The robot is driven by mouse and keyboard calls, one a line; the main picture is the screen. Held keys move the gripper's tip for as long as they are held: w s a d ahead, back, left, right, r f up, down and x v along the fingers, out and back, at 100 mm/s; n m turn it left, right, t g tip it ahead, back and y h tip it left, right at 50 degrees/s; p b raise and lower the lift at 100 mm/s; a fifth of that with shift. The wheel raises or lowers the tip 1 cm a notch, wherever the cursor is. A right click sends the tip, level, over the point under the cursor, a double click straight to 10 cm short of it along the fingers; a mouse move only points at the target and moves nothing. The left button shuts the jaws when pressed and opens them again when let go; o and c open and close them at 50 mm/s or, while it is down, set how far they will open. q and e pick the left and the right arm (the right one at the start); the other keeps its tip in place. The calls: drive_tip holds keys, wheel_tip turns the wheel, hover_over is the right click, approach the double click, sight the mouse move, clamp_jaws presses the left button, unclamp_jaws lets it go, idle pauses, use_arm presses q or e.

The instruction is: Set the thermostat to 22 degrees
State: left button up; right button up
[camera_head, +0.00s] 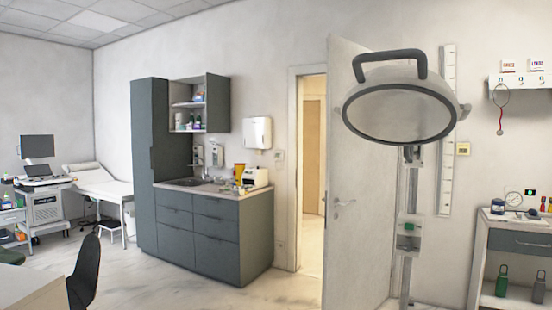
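A small wall unit (463,149) with a yellowish face is on the wall right of the open door, beside the tall white strip. Another small pale wall plate (279,155) is left of the doorway. Both are too small to read, and I cannot tell which is the thermostat. Neither of my grippers is in view.
A large lamp (400,110) with a dark rim stands in front of the open door (350,220). A grey cabinet (215,235) with a sink is left of the doorway. A trolley (520,240) is at right, a chair (84,272) at lower left. The middle floor is clear.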

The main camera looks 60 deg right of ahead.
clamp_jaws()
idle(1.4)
